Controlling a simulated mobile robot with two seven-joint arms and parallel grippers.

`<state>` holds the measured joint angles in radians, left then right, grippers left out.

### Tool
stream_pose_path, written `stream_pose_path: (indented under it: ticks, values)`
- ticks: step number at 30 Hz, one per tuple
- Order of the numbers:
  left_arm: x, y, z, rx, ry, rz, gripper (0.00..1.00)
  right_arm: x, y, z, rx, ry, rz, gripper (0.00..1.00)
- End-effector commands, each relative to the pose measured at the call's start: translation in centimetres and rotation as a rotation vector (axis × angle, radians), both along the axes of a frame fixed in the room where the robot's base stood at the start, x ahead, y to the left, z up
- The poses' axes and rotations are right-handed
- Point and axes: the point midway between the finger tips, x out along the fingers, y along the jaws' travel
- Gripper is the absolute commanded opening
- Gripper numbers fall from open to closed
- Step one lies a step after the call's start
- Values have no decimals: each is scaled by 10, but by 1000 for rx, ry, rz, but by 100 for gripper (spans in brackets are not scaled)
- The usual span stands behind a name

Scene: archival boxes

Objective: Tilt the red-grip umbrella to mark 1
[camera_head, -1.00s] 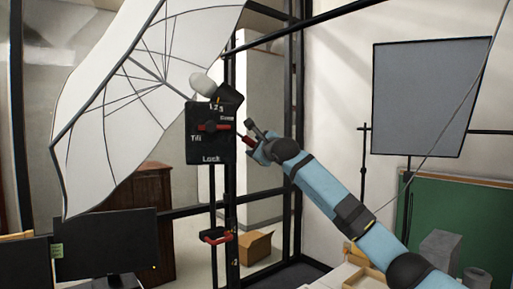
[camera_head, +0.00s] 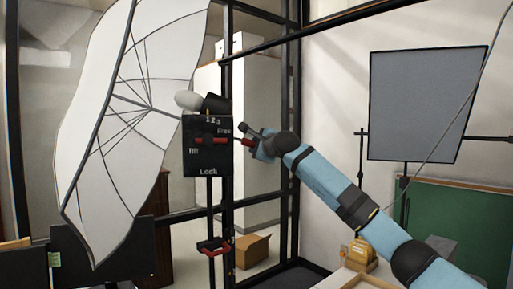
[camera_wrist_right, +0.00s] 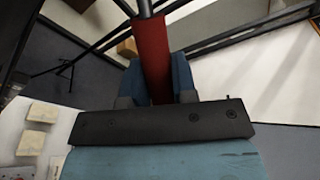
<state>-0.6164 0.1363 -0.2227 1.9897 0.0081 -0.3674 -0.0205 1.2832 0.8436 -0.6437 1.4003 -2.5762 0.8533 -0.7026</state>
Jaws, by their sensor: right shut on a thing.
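The white umbrella (camera_head: 120,120) hangs open on the left, its rim steep and its ribbed inside facing right. Its shaft runs to a black tilt box (camera_head: 207,165) marked "Tilt", "Lock", "Free" and 1 2 3 (camera_head: 213,120) along the top. A red grip (camera_head: 244,141) sticks out to the right of the box, roughly level. My right gripper (camera_head: 261,147) is shut on it. In the right wrist view the red grip (camera_wrist_right: 152,50) lies between the two blue fingers. Which mark the tilt points to is too small to tell. My left gripper is not in view.
A black stand with a lower red-handled clamp (camera_head: 213,246) holds the box. Dark frame posts stand close behind. A grey panel (camera_head: 425,105) stands on the right before a green board (camera_head: 450,220). A cardboard box (camera_head: 252,250) and dark monitors (camera_head: 75,260) are lower down.

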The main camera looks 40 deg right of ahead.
Motion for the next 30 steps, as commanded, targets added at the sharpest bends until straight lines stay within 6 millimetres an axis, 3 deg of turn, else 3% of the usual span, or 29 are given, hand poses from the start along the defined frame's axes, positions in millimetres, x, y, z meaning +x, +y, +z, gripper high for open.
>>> stream_pose_path:
  ticks: [1, 2, 5, 17, 30]
  values:
    - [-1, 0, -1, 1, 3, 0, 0, -1, -1, 4, -5, -6, -2, 0]
    - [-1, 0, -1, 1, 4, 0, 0, -1, -1, 4, -5, -7, -2, 28]
    - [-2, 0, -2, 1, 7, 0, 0, -1, -1, 4, -4, -7, -2, 51]
    - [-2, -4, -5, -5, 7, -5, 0, -9, 0, 1, -2, -6, -1, 51]
    - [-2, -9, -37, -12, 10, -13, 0, -101, 11, 9, -4, -9, -1, 51]
